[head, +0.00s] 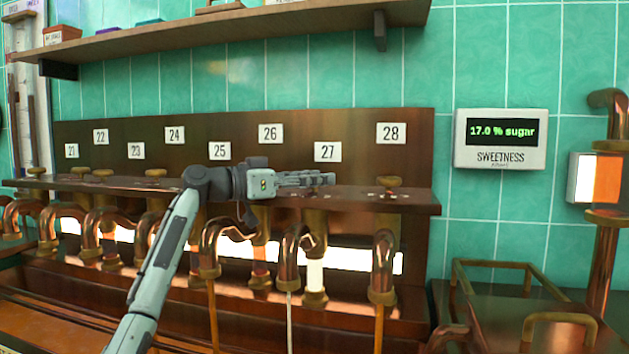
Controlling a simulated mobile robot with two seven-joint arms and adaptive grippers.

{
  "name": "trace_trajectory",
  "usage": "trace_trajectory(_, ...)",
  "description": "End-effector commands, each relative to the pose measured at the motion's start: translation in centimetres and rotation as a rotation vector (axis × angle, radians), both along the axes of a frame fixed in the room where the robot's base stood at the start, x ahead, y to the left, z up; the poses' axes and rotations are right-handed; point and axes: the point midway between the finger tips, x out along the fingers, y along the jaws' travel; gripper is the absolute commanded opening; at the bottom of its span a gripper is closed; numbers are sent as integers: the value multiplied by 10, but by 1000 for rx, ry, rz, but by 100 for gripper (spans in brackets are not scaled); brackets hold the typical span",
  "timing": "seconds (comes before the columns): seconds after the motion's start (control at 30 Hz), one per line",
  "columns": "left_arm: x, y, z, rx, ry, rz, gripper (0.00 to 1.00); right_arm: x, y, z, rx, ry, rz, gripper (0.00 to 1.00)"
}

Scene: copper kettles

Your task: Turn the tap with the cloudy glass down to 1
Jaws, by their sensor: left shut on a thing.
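My left gripper (322,179) reaches in from the left and is shut at the tap below number plate 27 (327,151). Its fingers cover the tap's handle, so the handle's angle is hidden. Below it a sight glass (315,274) looks pale and cloudy. The copper spout (288,262) beside that glass lets down a thin whitish stream (289,318). The small marks on the ledge around the tap are too small to read. My right gripper is not in view.
Tap 28 (389,183) stands to the right, and its spout (383,262) runs amber. Another amber stream (212,315) falls left of the whitish one. A wall display (501,132) reads 17.0 % sugar. A brass-railed frame (490,264) stands at lower right.

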Motion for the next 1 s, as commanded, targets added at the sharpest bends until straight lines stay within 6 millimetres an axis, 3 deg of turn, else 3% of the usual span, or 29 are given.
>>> trace_trajectory(0.57, 0, 0, -2, 4, 1, -42, 16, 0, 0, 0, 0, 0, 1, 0)
trace_trajectory(0.6, 0, 0, -2, 4, 1, -42, 48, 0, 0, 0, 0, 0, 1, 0)
trace_trajectory(0.7, 0, 0, -1, 4, 1, -41, 60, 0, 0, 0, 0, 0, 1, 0)
trace_trajectory(0.77, 0, 0, -1, 3, 1, -41, 66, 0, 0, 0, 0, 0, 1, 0)
trace_trajectory(1.0, 0, 0, -1, 2, 1, -41, 66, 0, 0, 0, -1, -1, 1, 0)
